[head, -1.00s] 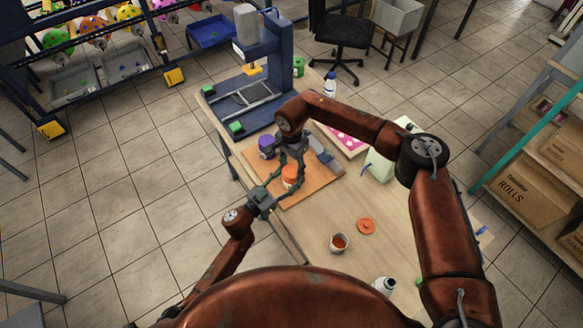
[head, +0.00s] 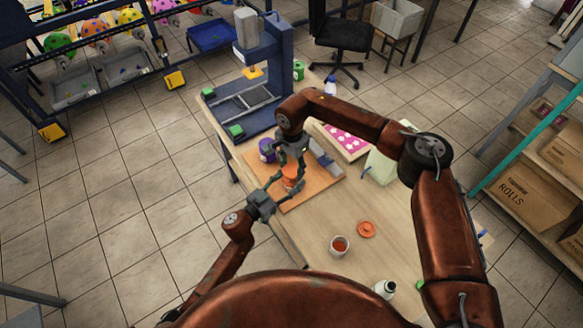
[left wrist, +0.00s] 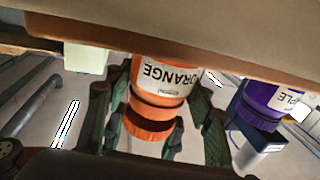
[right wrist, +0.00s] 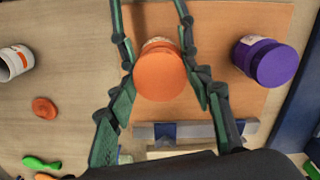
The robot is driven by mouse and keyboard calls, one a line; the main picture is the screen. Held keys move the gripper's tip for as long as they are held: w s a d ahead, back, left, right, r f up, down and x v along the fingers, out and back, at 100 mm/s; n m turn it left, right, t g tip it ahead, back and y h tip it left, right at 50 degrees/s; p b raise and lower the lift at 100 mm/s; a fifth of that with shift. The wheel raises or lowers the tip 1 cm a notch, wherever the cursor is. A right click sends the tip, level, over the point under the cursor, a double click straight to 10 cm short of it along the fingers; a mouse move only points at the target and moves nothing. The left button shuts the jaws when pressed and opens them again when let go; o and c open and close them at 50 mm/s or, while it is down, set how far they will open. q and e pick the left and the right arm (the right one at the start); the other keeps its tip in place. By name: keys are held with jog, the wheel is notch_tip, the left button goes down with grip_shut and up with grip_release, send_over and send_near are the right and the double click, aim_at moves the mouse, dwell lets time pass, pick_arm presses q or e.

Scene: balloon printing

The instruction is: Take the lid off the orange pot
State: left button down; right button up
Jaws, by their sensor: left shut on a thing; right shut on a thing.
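The orange pot (head: 289,183) stands upright on an orange-brown board (head: 325,178). In the left wrist view it appears upside down, its ORANGE label (left wrist: 170,76) readable and its ridged lid (left wrist: 150,127) on it. From above, the round lid (right wrist: 159,72) shows in the right wrist view. My left gripper (head: 287,190) reaches in from the side, shut on the pot's body. My right gripper (head: 291,168) comes from above, its fingers shut on the lid at both sides. The exact finger contacts are partly hidden.
A purple pot (right wrist: 265,62) stands close by on the board.

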aim_at(292, 170)
pick_arm(q)
jog(key=shift+s+a+f, duration=0.1)
jog(key=shift+a+f, duration=0.05)
jog(key=shift+f, duration=0.4)
pick_arm(e)
jog(key=shift+r, duration=1.95)
pick_arm(q)
jog(key=c, duration=1.3)
grip_release()
jog(key=o, duration=0.3)
jog(key=shift+r, duration=0.1)
pick_arm(e)
jog(key=shift+w, duration=0.1)
pick_arm(q)
jog(key=shift+o, duration=0.7)
jog(key=shift+r, duration=0.2)
